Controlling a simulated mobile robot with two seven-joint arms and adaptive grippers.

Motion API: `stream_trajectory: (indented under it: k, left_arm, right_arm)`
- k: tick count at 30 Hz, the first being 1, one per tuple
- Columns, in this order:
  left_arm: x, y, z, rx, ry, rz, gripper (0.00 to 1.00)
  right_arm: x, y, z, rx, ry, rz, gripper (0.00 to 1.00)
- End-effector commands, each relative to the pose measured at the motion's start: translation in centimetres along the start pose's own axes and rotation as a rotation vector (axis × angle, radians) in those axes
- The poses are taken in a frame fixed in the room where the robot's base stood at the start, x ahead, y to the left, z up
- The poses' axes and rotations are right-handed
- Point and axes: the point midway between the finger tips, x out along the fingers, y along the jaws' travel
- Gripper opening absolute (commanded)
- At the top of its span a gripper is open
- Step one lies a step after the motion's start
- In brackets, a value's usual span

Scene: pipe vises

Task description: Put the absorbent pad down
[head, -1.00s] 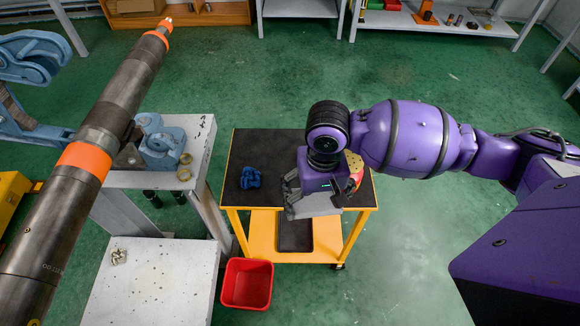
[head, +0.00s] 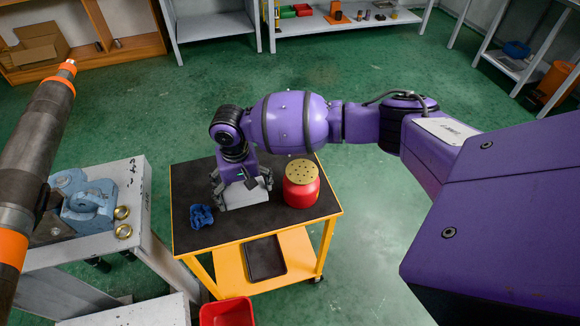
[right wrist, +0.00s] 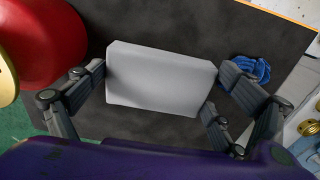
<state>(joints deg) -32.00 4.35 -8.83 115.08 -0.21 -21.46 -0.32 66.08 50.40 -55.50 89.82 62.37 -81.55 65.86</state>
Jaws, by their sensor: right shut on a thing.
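The absorbent pad is a pale grey block (head: 245,194) held in my right gripper (head: 241,189) over the dark top of the yellow cart (head: 190,233). In the right wrist view the pad (right wrist: 160,80) sits between the two fingers of the gripper (right wrist: 161,85), which are shut on its ends. I cannot tell whether its underside touches the cart top. My left gripper is not in view.
A red can with a perforated gold top (head: 301,185) stands right of the pad. A crumpled blue cloth (head: 201,216) lies to the left. A red bin (head: 226,313) is in front of the cart.

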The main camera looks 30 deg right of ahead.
Motion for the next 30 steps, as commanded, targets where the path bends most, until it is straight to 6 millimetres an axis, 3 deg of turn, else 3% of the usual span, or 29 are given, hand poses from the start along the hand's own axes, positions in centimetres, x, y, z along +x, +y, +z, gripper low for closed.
stream_trajectory:
  k: [9,20,21,22,30]
  left_arm:
    - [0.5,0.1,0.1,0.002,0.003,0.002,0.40]
    - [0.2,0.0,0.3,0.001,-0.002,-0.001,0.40]
    - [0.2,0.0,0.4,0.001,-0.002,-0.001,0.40]
    - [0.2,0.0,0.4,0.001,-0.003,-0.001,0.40]
    - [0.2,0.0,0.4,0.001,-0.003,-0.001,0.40]
  right_arm:
    - [3.3,-0.3,-0.6,-0.001,0.005,-0.002,0.72]
    - [3.6,-0.3,-0.6,-0.001,0.005,-0.002,0.72]
    - [3.7,-0.3,-0.6,-0.001,0.005,-0.002,0.96]
    - [3.7,-0.3,-0.6,-0.001,0.005,-0.002,1.00]
    - [3.6,-0.3,-0.6,-0.001,0.005,-0.002,1.00]
